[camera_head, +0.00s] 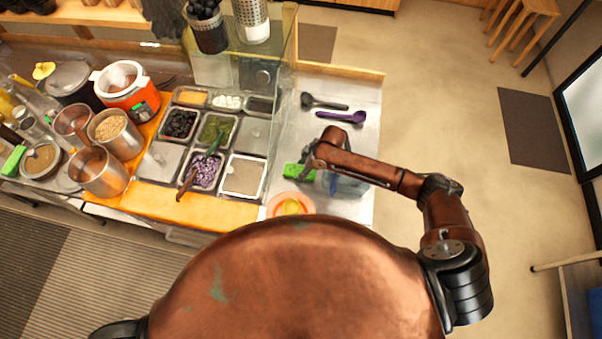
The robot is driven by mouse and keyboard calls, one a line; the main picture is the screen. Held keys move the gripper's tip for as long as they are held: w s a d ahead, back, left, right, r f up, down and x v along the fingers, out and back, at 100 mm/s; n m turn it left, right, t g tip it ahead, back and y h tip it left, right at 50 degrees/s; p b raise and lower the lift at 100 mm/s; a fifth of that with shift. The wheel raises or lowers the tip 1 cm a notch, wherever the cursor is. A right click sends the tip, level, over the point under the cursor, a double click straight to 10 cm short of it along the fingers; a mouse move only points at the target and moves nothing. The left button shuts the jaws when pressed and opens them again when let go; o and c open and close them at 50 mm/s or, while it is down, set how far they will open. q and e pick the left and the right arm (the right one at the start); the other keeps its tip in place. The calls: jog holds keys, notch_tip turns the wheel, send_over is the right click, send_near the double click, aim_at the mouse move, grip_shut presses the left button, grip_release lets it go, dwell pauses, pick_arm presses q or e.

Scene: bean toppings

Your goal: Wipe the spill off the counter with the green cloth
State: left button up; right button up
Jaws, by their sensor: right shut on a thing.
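The green cloth (294,171) is at my right gripper's fingertips, over the steel counter (352,115) on the right side of the station. My right gripper (309,168) is shut on the cloth and partly covers it. The cloth appears low, at or just above the counter; I cannot tell whether it touches. I cannot make out a spill; my arm and body hide part of the counter. My left gripper is out of view.
An orange bowl (276,205) with something yellow sits near the counter's front edge. A black scoop (322,102) and purple scoop (343,117) lie behind the gripper. Topping trays (243,177) stand to the left, beside a clear upright panel. Another green object (13,160) is far left.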

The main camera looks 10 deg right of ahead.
jog(key=shift+w+d+f, duration=0.1)
jog(key=shift+w+d, duration=0.1)
jog(key=shift+w, duration=0.05)
jog(key=shift+r+p, duration=0.7)
notch_tip(320, 180, up, 7)
jog(key=p, duration=0.6)
jog(key=shift+a+p, duration=0.1)
jog(key=shift+p, duration=0.2)
jog(key=shift+f, duration=0.15)
